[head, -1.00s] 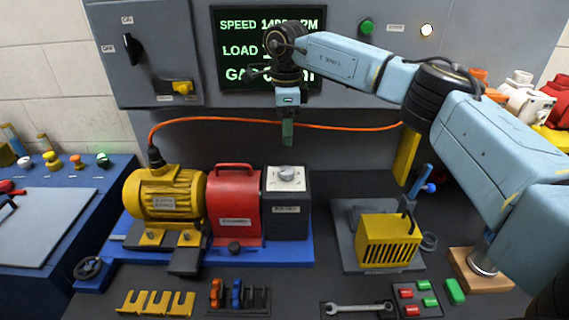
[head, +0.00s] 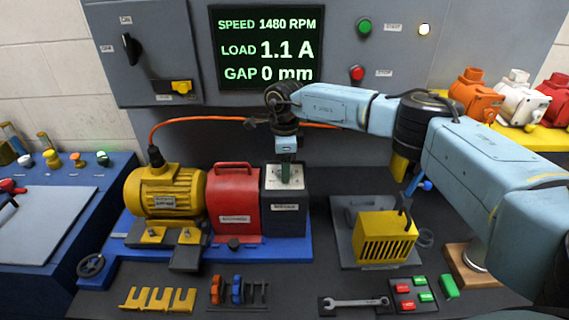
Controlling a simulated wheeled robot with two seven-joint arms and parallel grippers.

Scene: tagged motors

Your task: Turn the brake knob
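The brake unit (head: 286,215) is a dark grey box with a light dial plate (head: 268,179) on top, beside the red coupling guard (head: 233,200) and the yellow motor (head: 166,190). My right gripper (head: 286,178) points down over the dial plate, its green fingertips at the knob's place. The knob is hidden behind the fingers, and I cannot tell whether they touch or grip it. My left gripper is not in view.
The screen (head: 266,47) reads 1480 RPM, 1.1 A and 0 mm. An orange cable (head: 190,121) runs behind the motor. A yellow vented box (head: 384,236) stands right of the blue base (head: 215,250). A wrench (head: 355,302) and small parts lie in front.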

